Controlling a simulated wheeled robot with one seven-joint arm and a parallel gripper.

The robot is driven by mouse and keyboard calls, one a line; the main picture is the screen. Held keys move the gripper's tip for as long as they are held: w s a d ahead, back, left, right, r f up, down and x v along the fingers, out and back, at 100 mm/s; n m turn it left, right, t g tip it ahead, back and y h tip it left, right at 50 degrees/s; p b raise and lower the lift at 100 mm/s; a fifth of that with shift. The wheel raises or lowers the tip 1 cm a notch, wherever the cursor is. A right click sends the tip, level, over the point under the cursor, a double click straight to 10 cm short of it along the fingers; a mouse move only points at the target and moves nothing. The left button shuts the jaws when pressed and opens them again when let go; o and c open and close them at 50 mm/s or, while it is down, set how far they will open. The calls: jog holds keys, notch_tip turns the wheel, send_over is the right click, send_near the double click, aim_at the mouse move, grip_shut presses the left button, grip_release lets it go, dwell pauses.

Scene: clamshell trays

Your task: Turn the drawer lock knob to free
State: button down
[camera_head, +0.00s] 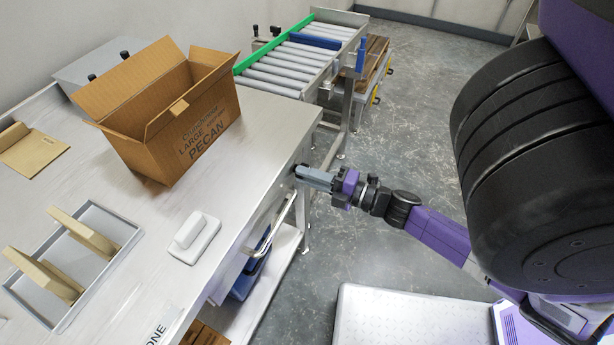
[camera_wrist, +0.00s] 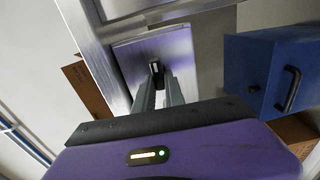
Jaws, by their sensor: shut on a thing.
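The drawer lock knob (camera_wrist: 155,68) is a small black knob on the metal drawer front (camera_wrist: 180,48) in the wrist view. My gripper (camera_wrist: 158,84) has its two grey fingers shut on the knob. In the head view my gripper (camera_head: 302,171) reaches from the right to the table's front face, near its far corner. There the fingers largely hide the knob. I cannot tell which way the knob is turned. A drawer handle (camera_head: 270,236) runs along the table front, nearer than my gripper.
An open carton (camera_head: 180,120) marked PECAN stands on the steel table (camera_head: 165,215). A white block-like item (camera_head: 195,237) and a tray (camera_head: 112,248) with brown pieces are nearer. A roller conveyor (camera_head: 285,72) lies beyond. A blue box (camera_wrist: 265,72) with a handle is beside the drawer. Open floor lies right.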

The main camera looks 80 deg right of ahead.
dwell(0.4)
jog(key=c, duration=1.4)
grip_release()
jog(key=v, duration=0.7)
jog(key=shift+s+b, duration=0.35)
